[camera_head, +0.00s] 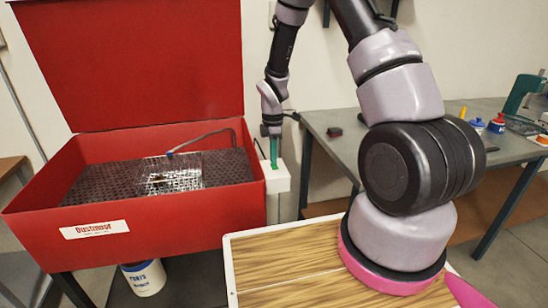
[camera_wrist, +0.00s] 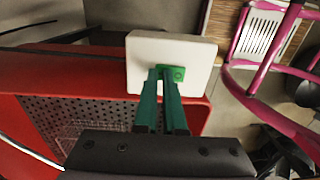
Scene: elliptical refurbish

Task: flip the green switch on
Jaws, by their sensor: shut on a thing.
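The green switch (camera_wrist: 179,74) is on the face of a white box (camera_wrist: 150,47) in the wrist view. In the head view the white box (camera_head: 278,184) stands at the right side of the red parts washer, with the green of the switch (camera_head: 271,167) on its top. My gripper (camera_wrist: 163,72), with green fingers, reaches down to the box and is shut on the green switch. It also shows in the head view (camera_head: 274,163). The fingers cover part of the switch, so I cannot tell which way it is set.
The red parts washer (camera_head: 170,228) stands at left with its lid raised and a wire basket (camera_head: 175,178) inside. A grey workbench (camera_head: 345,141) with bottles is at right. A wooden-topped surface (camera_head: 285,262) is in front.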

